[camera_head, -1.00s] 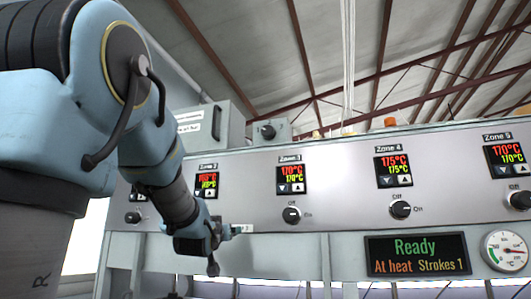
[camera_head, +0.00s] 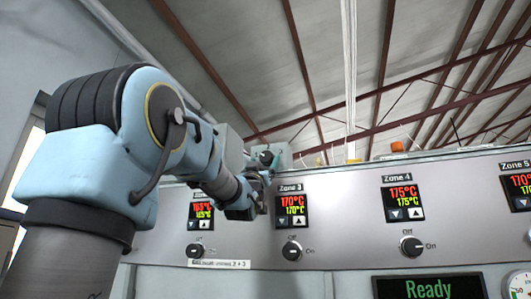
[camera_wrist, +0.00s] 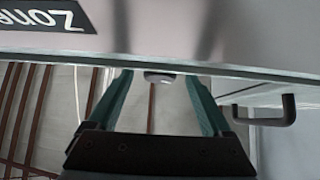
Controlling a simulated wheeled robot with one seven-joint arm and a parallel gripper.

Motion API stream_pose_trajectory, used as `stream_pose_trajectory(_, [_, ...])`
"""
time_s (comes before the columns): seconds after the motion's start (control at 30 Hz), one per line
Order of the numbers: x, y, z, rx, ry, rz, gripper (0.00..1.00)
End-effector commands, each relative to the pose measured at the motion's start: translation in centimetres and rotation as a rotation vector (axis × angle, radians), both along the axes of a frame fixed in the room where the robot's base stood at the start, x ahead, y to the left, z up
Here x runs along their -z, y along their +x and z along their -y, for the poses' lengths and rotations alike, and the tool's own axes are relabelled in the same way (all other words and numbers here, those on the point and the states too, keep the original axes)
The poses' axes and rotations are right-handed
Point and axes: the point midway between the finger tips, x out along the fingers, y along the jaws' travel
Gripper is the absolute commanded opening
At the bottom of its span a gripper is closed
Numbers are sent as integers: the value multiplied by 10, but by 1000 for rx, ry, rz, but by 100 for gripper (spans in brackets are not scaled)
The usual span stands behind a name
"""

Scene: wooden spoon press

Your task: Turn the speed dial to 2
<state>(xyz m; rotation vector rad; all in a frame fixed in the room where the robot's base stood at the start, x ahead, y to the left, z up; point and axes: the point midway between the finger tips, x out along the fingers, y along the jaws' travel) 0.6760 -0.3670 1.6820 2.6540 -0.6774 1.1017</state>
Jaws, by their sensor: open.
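A small black round knob (camera_head: 266,157) sits on a grey box above the panel's top edge. It may be the speed dial; I cannot read any scale or setting on it. My gripper (camera_head: 262,184) is just below the knob in the head view, in front of the panel's upper edge left of Zone 3. In the wrist view my gripper (camera_wrist: 158,90) is open, its two green fingers apart. A small rounded part (camera_wrist: 160,77) shows between the fingertips; I cannot tell whether it is the knob. No contact is visible.
The sloped grey panel (camera_head: 345,215) holds several zone displays with Off/On switches below. A Ready screen (camera_head: 428,288) is at lower right. In the wrist view, a dark handle (camera_wrist: 268,112) stands out right of the fingers. An orange lamp (camera_head: 397,147) is on top.

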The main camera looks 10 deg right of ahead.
Motion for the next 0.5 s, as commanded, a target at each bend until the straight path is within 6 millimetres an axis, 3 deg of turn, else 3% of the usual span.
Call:
stream_pose_trajectory(0.13, [-12,9,5,1,0,-1,84])
stream_pose_trajectory(0.5, [-12,12,7,0,1,-2,84])
